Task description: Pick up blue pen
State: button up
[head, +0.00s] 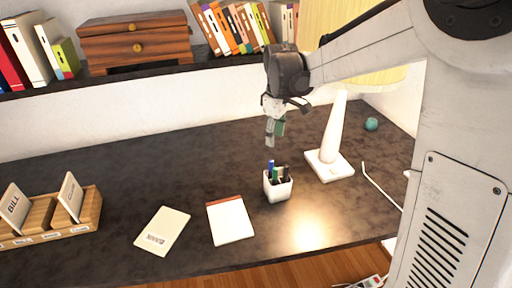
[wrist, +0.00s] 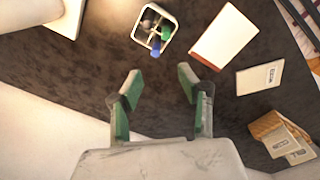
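The blue pen (head: 270,164) stands in a white pen cup (head: 278,191) on the dark desk, with a green pen and dark pens beside it. In the wrist view the blue pen (wrist: 155,51) shows at the cup's near edge, and the cup's rim (wrist: 137,28) is at the top centre. My gripper (head: 273,142) hangs above the cup, apart from it. In the wrist view my gripper (wrist: 158,75) has its two green-padded fingers spread wide, with nothing between them.
A white lamp (head: 331,162) stands right of the cup. A notepad (head: 231,222) and a booklet (head: 162,231) lie to the left, with a wooden letter holder (head: 92,208) beyond. A shelf (head: 180,67) with books runs above the back. The desk's middle left is clear.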

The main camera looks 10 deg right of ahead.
aim_at(271, 170)
jog(key=shift+n+g, duration=0.3)
jog(key=shift+n, duration=0.2)
jog(key=f, duration=0.5)
jog(key=w+f, duration=0.1)
jog(key=f, duration=0.4)
jog(key=w+f+p, duration=0.1)
jog(key=f, duration=0.5)
jog(key=shift+w, duration=0.2)
jog(key=c, duration=0.9)
